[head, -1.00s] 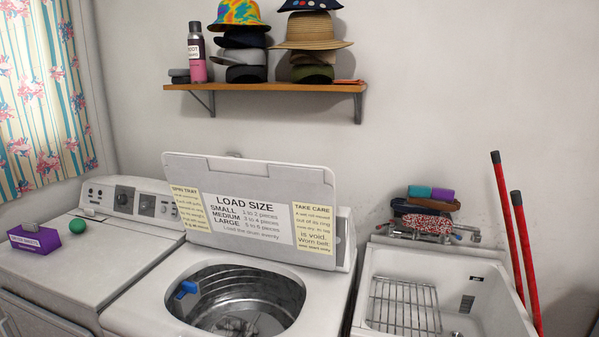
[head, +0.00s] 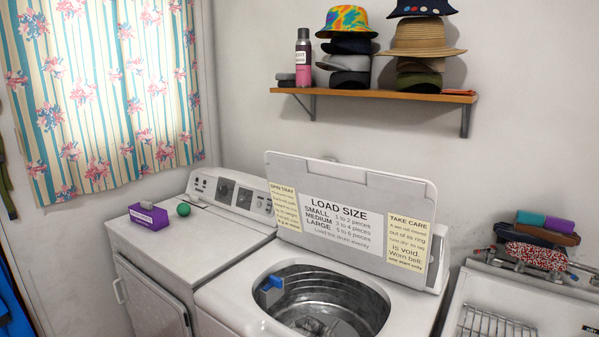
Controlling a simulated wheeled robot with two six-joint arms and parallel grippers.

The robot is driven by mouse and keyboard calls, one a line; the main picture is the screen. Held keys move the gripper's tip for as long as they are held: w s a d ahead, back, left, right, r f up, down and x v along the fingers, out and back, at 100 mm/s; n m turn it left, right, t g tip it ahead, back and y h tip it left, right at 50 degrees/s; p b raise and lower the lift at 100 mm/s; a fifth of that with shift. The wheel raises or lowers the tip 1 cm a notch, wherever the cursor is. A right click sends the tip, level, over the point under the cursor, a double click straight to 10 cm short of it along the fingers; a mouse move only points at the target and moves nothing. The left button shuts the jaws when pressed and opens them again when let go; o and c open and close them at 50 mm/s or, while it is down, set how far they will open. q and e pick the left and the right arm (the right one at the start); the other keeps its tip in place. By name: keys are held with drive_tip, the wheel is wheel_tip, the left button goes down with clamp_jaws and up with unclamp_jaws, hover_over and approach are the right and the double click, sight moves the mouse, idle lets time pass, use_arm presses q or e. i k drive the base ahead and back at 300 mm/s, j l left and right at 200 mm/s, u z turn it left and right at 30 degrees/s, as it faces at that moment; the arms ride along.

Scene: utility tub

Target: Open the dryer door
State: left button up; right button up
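The dryer (head: 200,245) is the white machine at the left in the head view, with a control panel along its back. Its front door (head: 150,300) faces left and looks closed. A pale handle (head: 119,291) shows at the door's left edge. The lower part of the door is cut off by the picture's bottom edge. Neither of my grippers is in view.
A purple box (head: 148,216) and a green ball (head: 183,209) sit on the dryer top. The open-lidded washer (head: 230,300) stands to its right, then a sink (head: 520,300). A curtained window (head: 110,90) is behind. A blue item (head: 12,300) hangs at far left.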

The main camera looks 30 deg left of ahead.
sight(160, 313)
drive_tip(key=u, duration=2)
drive_tip(key=z, duration=0.35)
drive_tip(key=i+j+z, duration=0.35)
drive_tip(key=j+z, duration=0.15)
drive_tip(key=i+j+z, duration=0.2)
drive_tip(key=j, duration=0.25)
drive_tip(key=j+z, duration=0.25)
drive_tip(key=j, duration=0.1)
